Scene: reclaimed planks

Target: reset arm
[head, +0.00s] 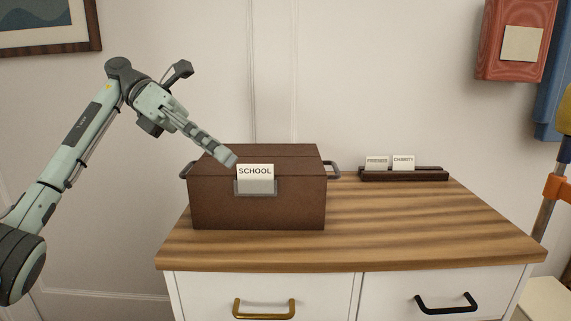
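My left gripper (232,160) reaches in from the left, pointing down and to the right, its fingertips at the upper left corner of a white card reading SCHOOL (256,178). The fingers show edge-on, one over the other, so I cannot tell their gap or whether they touch the card. The card stands upright in a metal label holder (256,189) on the front of a brown lidded box (290,205). My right gripper is not in view.
The box stands on a striped wooden cabinet top (420,225). A dark rack (405,176) behind it at right holds cards reading CHARITY (403,163) and another name (377,163). The top's right front is clear. Red (510,60) and blue (553,100) items hang at right.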

